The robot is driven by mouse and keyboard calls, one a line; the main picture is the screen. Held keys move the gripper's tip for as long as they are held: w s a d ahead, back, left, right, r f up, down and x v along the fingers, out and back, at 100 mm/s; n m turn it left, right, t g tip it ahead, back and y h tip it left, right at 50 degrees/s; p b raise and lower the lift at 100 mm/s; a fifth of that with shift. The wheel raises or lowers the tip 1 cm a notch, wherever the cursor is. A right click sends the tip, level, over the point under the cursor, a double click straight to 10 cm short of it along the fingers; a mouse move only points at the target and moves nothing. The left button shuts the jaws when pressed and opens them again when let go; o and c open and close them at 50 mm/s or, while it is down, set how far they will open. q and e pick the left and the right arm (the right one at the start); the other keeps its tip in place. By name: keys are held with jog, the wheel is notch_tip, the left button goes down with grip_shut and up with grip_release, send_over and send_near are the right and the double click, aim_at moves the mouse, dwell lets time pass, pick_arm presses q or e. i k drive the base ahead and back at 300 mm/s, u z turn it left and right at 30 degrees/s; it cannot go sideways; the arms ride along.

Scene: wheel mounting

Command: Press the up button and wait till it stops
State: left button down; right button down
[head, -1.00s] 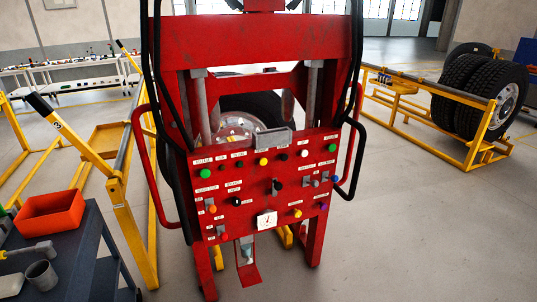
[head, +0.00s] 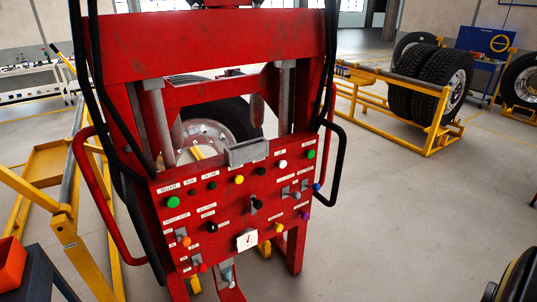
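The red lift machine (head: 205,47) stands upright close in front of me. Its sloping control panel (head: 222,195) carries several coloured buttons, levers and a white gauge (head: 247,239). A large green button (head: 173,202) is at the upper left, a yellow one (head: 239,180) and a white one (head: 283,164) are along the top, and another green one (head: 311,154) is at the upper right. The small labels are too blurred to say surely which button is up. A wheel (head: 208,132) shows partly behind the frame. Neither gripper is in view.
Bent side handles, red (head: 91,190) and black (head: 340,165), stick out beside the panel. A yellow frame (head: 75,235) stands left, a red bin (head: 11,263) at the left edge. A yellow rack (head: 438,134) with tyres is at the back right.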

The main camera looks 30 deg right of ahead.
aim_at(282, 163)
jog(key=i, duration=1.65)
jog(key=z, duration=1.95)
